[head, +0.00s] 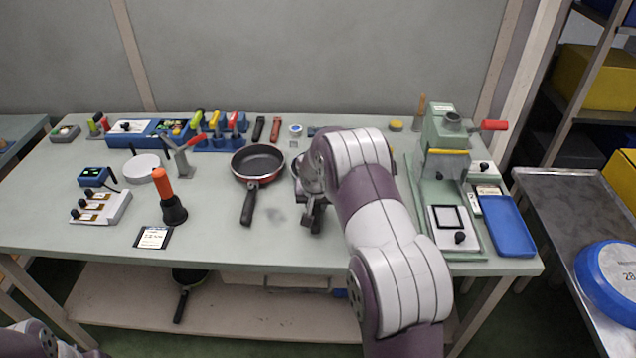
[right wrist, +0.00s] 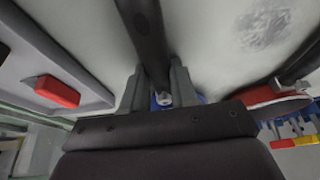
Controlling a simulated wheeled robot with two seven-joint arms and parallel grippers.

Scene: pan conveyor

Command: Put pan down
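A dark frying pan with a red outer side (head: 258,160) lies on the table, its black handle toward the front. Its red side also shows at the right of the right wrist view (right wrist: 272,103). My right gripper (head: 314,212) is over the front half of the table. My left gripper is out of view.
An orange-handled tool (head: 165,195) stands at left. A green press-like machine (head: 447,145) and a blue tray (head: 508,225) are at right. Another pan (head: 188,280) lies on the lower shelf.

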